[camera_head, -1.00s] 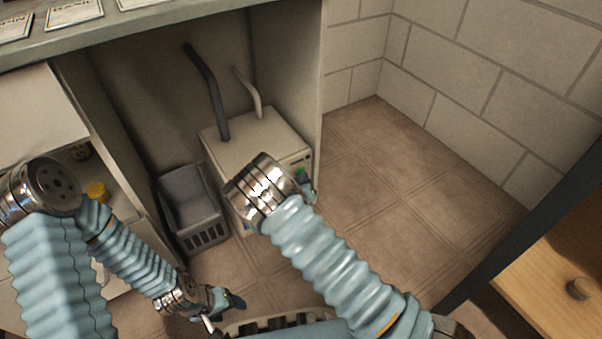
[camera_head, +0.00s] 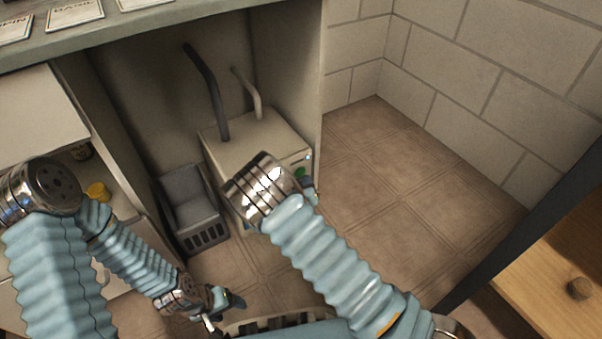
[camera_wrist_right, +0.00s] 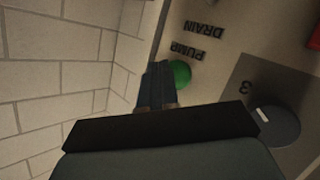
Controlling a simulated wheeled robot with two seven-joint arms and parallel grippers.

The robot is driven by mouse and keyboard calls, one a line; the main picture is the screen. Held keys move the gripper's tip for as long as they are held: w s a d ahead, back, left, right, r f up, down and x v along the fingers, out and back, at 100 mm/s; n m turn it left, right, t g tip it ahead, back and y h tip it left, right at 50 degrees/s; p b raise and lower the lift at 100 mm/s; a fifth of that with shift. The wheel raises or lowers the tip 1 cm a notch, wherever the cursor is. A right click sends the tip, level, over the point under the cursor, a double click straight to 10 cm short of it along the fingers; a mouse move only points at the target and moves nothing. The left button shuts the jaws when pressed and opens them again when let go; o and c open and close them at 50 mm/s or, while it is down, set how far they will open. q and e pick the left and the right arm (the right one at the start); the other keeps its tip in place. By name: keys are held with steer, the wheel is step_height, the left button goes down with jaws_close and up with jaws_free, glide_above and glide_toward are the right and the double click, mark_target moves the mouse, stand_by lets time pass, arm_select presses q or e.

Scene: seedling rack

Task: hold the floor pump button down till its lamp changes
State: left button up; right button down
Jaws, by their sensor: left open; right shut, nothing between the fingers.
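The floor pump is a pale box (camera_head: 255,141) in the open cabinet bay. Its green button (camera_head: 300,172) is partly hidden behind my right wrist in the head view. In the right wrist view the green button (camera_wrist_right: 181,74) lies beside the word PUMP. My right gripper (camera_wrist_right: 156,78) is shut and empty, its tips at the button's edge; how far the button is pressed cannot be seen. A small lamp (camera_head: 308,157) above the button glows blue-white. My left gripper (camera_head: 224,308) is open and empty, low in front of the cabinet.
A grey crate (camera_head: 190,207) stands left of the pump. Two hoses rise from the pump's top. A grey dial (camera_wrist_right: 272,120) and a red part (camera_wrist_right: 315,40) are on the panel. The tiled floor (camera_head: 400,190) to the right is clear, up to the block wall.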

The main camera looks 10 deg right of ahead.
steer(key=shift+s+d+p, duration=0.1)
steer(key=shift+s+d, duration=0.2)
steer(key=shift+s, duration=0.5)
steer(key=shift+s+d+p, duration=0.15)
steer(key=shift+s+d, duration=0.1)
steer(key=shift+s, duration=0.55)
steer(key=shift+s+d+p, duration=0.1)
steer(key=shift+s+d, duration=0.2)
steer(key=shift+s, duration=0.5)
steer(key=shift+f, duration=0.1)
